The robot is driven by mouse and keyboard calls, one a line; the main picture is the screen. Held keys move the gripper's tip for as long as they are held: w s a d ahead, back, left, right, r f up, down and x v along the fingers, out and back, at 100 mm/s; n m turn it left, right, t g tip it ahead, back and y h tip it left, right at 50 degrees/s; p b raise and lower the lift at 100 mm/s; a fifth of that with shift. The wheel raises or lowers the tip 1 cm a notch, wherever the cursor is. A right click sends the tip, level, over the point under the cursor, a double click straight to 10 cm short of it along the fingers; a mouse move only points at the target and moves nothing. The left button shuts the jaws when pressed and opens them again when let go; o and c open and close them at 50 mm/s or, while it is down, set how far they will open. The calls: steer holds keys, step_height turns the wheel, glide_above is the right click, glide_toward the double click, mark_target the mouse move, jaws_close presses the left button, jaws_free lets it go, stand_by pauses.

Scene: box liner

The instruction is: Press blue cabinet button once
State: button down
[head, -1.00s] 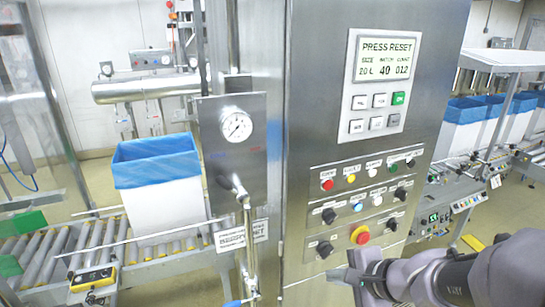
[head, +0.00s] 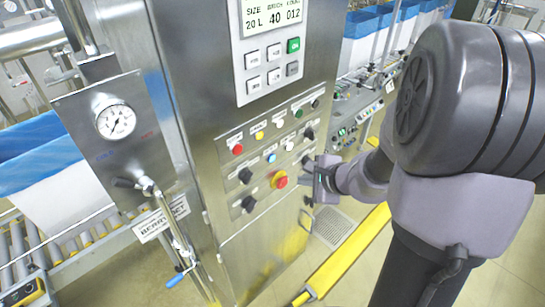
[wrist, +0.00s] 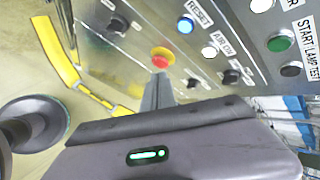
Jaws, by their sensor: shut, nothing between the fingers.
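The blue button (head: 271,157) sits in the middle row of the steel cabinet's (head: 225,130) control panel, above the red emergency stop. In the wrist view the blue button (wrist: 186,25) is lit and labelled RESET, at the upper middle. My gripper (head: 314,182) is shut and empty in front of the panel, to the lower right of the blue button and apart from it. In the wrist view my gripper's fingers (wrist: 158,92) point up the picture, just below the emergency stop; whether they touch anything there cannot be told.
The red emergency stop (head: 280,180) on its yellow collar is close to my fingertips. Black knobs (head: 245,175) and other coloured buttons surround the blue one. A pressure gauge (head: 116,121) and valve pipe stand at left. A yellow floor rail (head: 345,255) runs at lower right.

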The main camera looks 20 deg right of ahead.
glide_toward(272, 163)
step_height(272, 163, down, 3)
steer(key=shift+w, duration=0.85)
steer(key=shift+w, duration=0.1)
stand_by(1.3)
steer(key=shift+w+a, duration=0.15)
steer(key=shift+w, duration=0.15)
steer(key=shift+w+a, duration=0.15)
steer(key=shift+w, duration=0.2)
stand_by(0.8)
steer(key=shift+s, duration=0.1)
steer(key=shift+s+d+b, duration=0.25)
steer(key=shift+s+b, duration=0.2)
steer(key=shift+s, duration=0.2)
